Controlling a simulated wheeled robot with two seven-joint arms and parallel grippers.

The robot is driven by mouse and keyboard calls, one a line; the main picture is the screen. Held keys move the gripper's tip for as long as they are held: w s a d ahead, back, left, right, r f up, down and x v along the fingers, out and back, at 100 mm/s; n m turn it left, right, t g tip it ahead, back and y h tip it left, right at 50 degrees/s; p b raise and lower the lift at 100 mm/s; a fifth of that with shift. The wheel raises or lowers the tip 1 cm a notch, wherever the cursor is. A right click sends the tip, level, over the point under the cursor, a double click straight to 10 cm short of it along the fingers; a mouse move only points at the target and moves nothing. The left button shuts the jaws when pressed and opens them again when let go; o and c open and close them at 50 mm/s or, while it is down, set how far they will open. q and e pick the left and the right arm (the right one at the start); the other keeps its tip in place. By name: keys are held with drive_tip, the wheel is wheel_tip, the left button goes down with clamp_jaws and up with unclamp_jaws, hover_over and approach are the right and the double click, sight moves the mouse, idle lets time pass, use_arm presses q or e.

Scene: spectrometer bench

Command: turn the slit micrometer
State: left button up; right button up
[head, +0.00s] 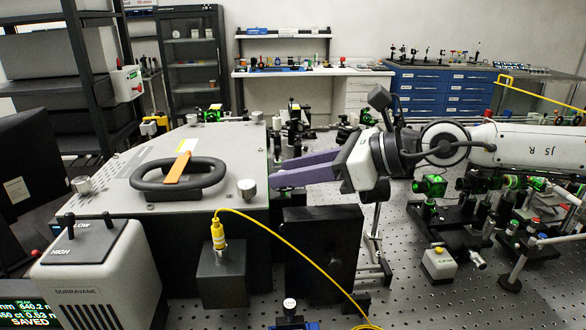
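The spectrometer is a large pale box (120,200) at left centre, with a dark handle ring (180,180) and an orange strap on its lid. My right gripper (274,174) comes in from the right, its purple fingers pointing left at the right side of the box. The fingertips are at or very near that side. My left gripper is not in view.
A silver knob (247,188) stands on the near right lid corner. A yellow cable (290,245) loops from a dark block (222,275) below the box. A black panel (322,255) stands under my fingers. Optics mounts (430,186) crowd the perforated bench at right.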

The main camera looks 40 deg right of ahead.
clamp_jaws()
drive_tip(key=shift+w+n+y, duration=0.1)
drive_tip(key=shift+n+y, duration=0.2)
drive_tip(key=n+g+y, duration=0.2)
drive_tip(key=n+g, duration=0.1)
drive_tip(key=w+n+g+y+p, duration=0.1)
drive_tip(key=n+g+y, duration=0.1)
drive_tip(key=n+g, duration=0.1)
drive_tip(key=d+n+g+y, duration=0.1)
drive_tip(key=n+g+y, duration=0.1)
drive_tip(key=n+g, duration=0.2)
drive_tip(key=shift+w+r, duration=0.1)
drive_tip(key=shift+w, duration=0.05)
idle(0.4)
drive_tip(key=shift+g+p, duration=0.3)
